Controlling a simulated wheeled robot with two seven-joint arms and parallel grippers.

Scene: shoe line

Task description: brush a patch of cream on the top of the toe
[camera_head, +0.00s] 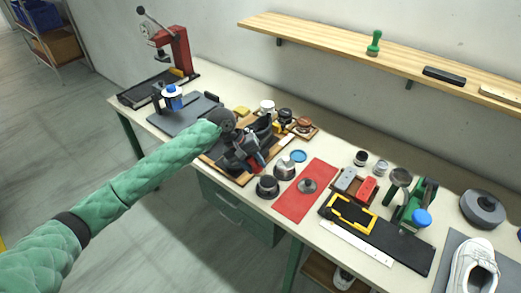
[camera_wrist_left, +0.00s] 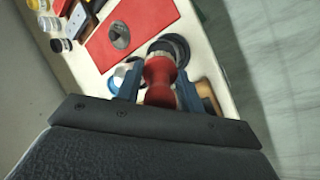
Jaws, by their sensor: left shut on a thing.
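My left gripper (camera_head: 246,158) is over the wooden board (camera_head: 222,168) in the middle of the bench. In the left wrist view its two blue fingers (camera_wrist_left: 160,88) are shut on a red handle (camera_wrist_left: 160,72), probably the brush's. The brush end is not clearly visible. My right gripper is not in view.
A white shoe (camera_head: 473,268) is at far right. A red press (camera_head: 172,48) stands at back left. A wooden shelf (camera_head: 330,37) hangs above.

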